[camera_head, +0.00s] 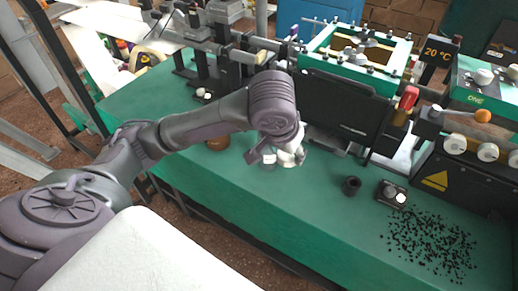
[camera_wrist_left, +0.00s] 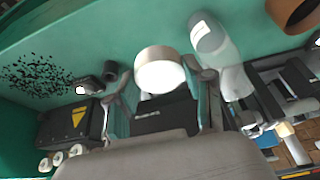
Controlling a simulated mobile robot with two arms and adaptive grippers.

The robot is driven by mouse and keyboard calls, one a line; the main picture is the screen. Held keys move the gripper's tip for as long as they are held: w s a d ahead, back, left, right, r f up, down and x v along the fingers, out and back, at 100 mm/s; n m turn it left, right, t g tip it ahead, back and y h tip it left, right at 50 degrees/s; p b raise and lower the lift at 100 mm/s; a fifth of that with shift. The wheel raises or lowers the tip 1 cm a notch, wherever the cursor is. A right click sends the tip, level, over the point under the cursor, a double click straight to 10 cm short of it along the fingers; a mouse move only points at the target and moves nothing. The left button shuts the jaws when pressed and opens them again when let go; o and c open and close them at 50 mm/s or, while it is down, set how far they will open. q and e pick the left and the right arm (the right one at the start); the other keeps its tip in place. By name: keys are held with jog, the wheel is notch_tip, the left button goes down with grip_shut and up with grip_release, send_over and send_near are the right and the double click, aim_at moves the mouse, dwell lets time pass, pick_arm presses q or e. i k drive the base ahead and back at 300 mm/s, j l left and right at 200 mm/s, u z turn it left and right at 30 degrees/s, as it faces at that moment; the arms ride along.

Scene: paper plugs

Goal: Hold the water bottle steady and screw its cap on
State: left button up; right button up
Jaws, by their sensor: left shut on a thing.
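My left arm reaches over the green bench, and its gripper (camera_head: 290,155) is low over the bench top. In the left wrist view the left gripper (camera_wrist_left: 162,88) has its fingers on either side of a round, cream-white cap (camera_wrist_left: 160,70) and is shut on it. A pale grey bottle (camera_wrist_left: 212,42) with a white label is beside the cap in that view, apart from it. In the head view the bottle (camera_head: 269,160) is partly hidden by the gripper. I cannot tell how far the cap is above the bench. My right gripper is not in view.
A brown cup (camera_head: 218,144) stands left of the bottle. A small black cylinder (camera_head: 351,186), a small black box with knobs (camera_head: 392,194) and scattered black granules (camera_head: 432,243) lie to the right. Machines line the back. The green bench front (camera_head: 290,215) is clear.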

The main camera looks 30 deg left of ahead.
aim_at(269, 163)
jog(key=j+z, duration=0.15)
jog(key=j, duration=0.3)
jog(key=j+z, duration=0.15)
jog(key=j, duration=0.3)
jog(key=k+j+z, duration=0.15)
jog(key=j, duration=0.3)
jog(key=k+j+z, duration=0.1)
jog(key=j, duration=0.35)
